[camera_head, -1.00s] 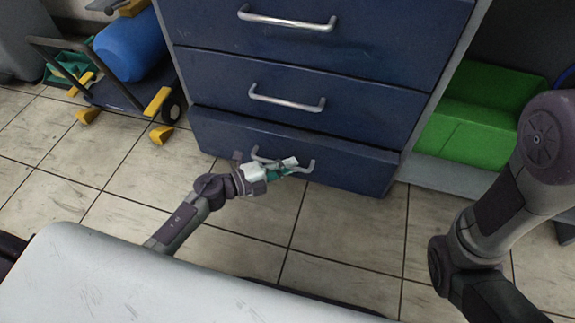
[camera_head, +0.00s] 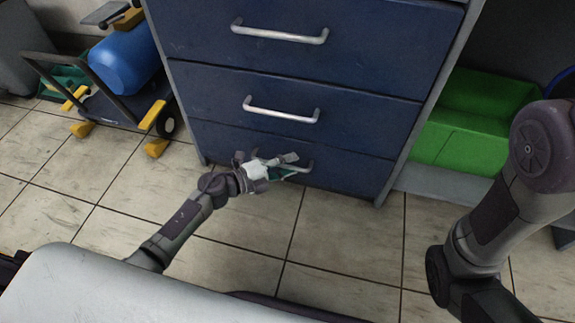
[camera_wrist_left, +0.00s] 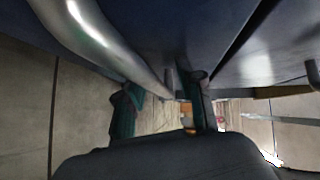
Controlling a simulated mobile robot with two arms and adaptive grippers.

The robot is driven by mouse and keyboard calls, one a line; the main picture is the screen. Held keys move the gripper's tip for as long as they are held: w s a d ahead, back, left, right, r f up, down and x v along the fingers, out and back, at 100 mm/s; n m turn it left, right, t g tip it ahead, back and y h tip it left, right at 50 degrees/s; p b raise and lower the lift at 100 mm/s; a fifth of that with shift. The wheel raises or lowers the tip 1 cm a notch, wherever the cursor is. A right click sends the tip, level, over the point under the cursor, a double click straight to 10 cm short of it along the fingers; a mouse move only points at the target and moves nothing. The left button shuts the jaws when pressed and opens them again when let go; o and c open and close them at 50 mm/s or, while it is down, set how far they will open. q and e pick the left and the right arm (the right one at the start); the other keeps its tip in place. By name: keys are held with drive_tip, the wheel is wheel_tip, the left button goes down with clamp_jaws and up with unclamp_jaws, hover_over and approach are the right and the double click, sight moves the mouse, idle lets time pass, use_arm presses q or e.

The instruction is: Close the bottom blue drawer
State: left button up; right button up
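The bottom blue drawer (camera_head: 347,176) is the lowest of the blue fronts in the cabinet. Its front looks flush or nearly flush with the drawer above. Its metal handle (camera_head: 305,168) is partly hidden behind my left gripper (camera_head: 290,164). In the left wrist view the handle bar (camera_wrist_left: 105,45) runs from the upper left toward the space between the fingers. My left gripper's two fingers (camera_wrist_left: 163,108) stand apart there, close to the drawer front. I cannot tell whether they touch the handle. My right gripper is out of view; only part of the right arm shows.
Two closed blue drawers with handles (camera_head: 280,110) sit above. A green bin (camera_head: 465,120) stands right of the cabinet. A cart with a blue cylinder (camera_head: 125,60) stands at the left. Tiled floor (camera_head: 335,235) in front of the cabinet is clear.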

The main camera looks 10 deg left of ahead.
use_arm(q)
drive_tip(key=shift+s+a, duration=0.15)
drive_tip(key=shift+s, duration=0.05)
drive_tip(key=v, duration=1.1)
drive_tip(key=shift+s+a, duration=0.2)
drive_tip(key=shift+a, duration=0.05)
